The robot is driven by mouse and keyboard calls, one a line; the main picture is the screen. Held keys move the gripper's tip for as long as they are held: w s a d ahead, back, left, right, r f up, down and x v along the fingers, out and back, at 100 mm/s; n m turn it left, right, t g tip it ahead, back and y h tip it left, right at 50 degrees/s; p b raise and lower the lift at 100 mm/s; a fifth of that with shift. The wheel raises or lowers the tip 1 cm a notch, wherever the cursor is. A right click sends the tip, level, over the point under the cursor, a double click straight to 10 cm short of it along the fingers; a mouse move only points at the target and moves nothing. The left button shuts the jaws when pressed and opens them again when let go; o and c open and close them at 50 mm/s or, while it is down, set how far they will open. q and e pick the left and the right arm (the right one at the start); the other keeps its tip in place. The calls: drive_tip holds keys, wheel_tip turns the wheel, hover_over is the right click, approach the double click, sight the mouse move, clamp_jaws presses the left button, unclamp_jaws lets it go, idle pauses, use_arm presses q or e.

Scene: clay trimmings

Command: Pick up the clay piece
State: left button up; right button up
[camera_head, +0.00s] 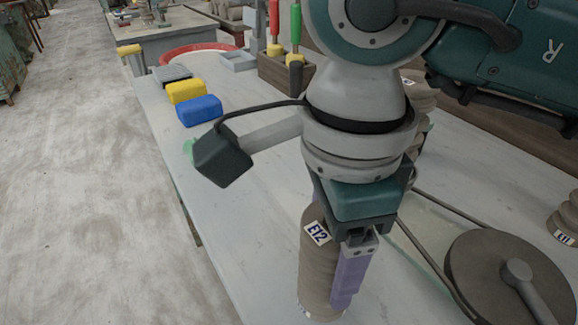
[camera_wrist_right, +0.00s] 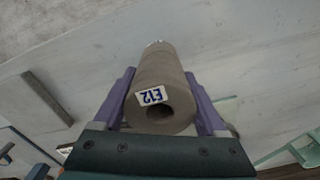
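The clay piece is a grey-brown, ribbed cylinder (camera_head: 314,262) with a white label reading E12, upright at the bottom middle of the head view. In the right wrist view the cylinder (camera_wrist_right: 161,80) shows its hollow end toward my palm. My right gripper (camera_head: 345,285) points down over it. In the wrist view its two purple fingers (camera_wrist_right: 160,85) lie along opposite sides of the cylinder, very close to it. I cannot tell whether both fingers press on it. In the head view one finger is hidden behind the cylinder. My left gripper is not in view.
A dark round disc with a grey knob (camera_head: 510,275) lies at the lower right. Another labelled cylinder (camera_head: 566,222) stands at the right edge. Blue (camera_head: 199,110) and yellow (camera_head: 187,92) blocks and a wooden tool holder (camera_head: 284,76) stand farther back. The left tabletop is mostly clear.

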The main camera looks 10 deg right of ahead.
clamp_jaws()
idle(0.3)
drive_tip(key=shift+r, duration=0.15)
